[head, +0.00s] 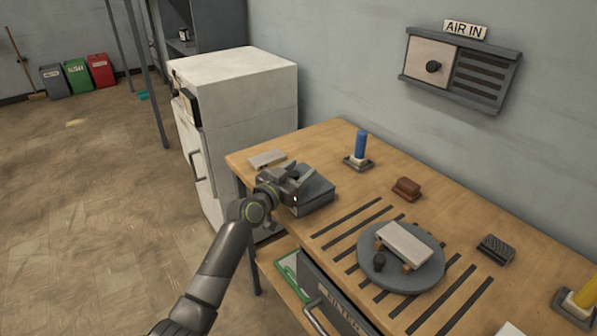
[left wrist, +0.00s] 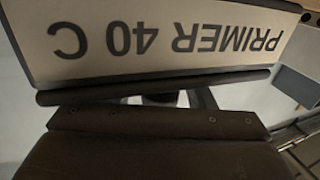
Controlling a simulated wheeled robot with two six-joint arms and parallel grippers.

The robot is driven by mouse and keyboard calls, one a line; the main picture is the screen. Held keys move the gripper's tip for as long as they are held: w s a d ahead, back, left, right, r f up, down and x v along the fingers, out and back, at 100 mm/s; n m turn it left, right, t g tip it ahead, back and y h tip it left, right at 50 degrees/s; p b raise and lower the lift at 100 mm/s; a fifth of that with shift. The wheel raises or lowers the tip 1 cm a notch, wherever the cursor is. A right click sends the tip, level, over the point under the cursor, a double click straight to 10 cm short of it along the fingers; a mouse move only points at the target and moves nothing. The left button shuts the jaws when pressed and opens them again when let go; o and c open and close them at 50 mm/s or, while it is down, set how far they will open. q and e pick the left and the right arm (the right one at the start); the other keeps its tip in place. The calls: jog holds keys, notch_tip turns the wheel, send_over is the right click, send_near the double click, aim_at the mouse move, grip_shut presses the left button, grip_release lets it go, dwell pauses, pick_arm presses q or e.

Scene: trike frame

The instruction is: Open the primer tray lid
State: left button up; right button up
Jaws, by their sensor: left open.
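The primer tray is a grey box (head: 316,194) at the left end of the wooden bench; its top looks closed, though my gripper hides part of it. My left gripper (head: 295,183) is open, right at the box's near left top edge; I cannot tell whether it touches. In the left wrist view a pale label (left wrist: 165,42) reading "PRIMER 40 C" fills the top, upside down. Dark bars and a screwed plate below it hide most of what lies beyond. My right gripper is in neither view.
A pale flat block (head: 267,158) lies behind the box. A blue-handled tool (head: 361,147) stands to its right, near a brown block (head: 406,189). A round grey turntable (head: 415,279) carries a pale slab. A white cabinet (head: 245,95) stands left of the bench (head: 340,137).

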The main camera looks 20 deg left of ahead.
pick_arm(q)
jog(key=shift+w, duration=0.15)
jog(key=shift+c, duration=0.2)
grip_shut()
